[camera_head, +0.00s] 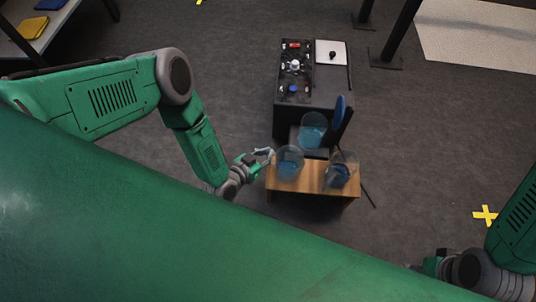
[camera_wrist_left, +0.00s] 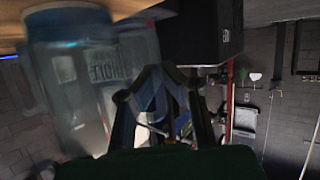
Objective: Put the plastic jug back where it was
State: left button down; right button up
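A clear plastic jug (camera_head: 290,161) with blue contents or base stands on the left part of a small wooden table (camera_head: 312,192). In the left wrist view the jug (camera_wrist_left: 75,75) is large, blurred, and left of the fingers. My left gripper (camera_head: 268,154) is at the jug's left side, very close to it. The left wrist view shows the fingers (camera_wrist_left: 165,85) rather close together, with no jug body clearly between them; whether they touch a handle is hidden. My right gripper (camera_head: 432,265) shows only partly at the bottom right, and its fingers are unclear.
A second clear container (camera_head: 341,170) stands on the table's right. A third, with blue in it (camera_head: 313,130), stands behind on a dark surface. A blue disc (camera_head: 339,113) rises beside it. Farther back is a black button panel (camera_head: 294,80) and a white plate (camera_head: 331,53).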

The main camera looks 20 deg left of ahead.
pick_arm(q)
jog(key=shift+d, duration=0.4)
jog(key=c, duration=1.7)
grip_release()
jog(key=shift+d, duration=0.1)
jog(key=shift+a+f, duration=0.1)
jog(key=shift+a, duration=0.25)
jog(key=shift+r, duration=0.2)
jog(key=p+v, duration=0.5)
jog(key=v, duration=0.7)
jog(key=shift+d+p, duration=0.15)
jog(key=shift+p, duration=0.2)
pick_arm(e)
notch_tip(320, 180, up, 6)
jog(key=shift+d+f, duration=0.15)
jog(key=shift+f, duration=0.1)
pick_arm(q)
jog(key=shift+d, duration=0.1)
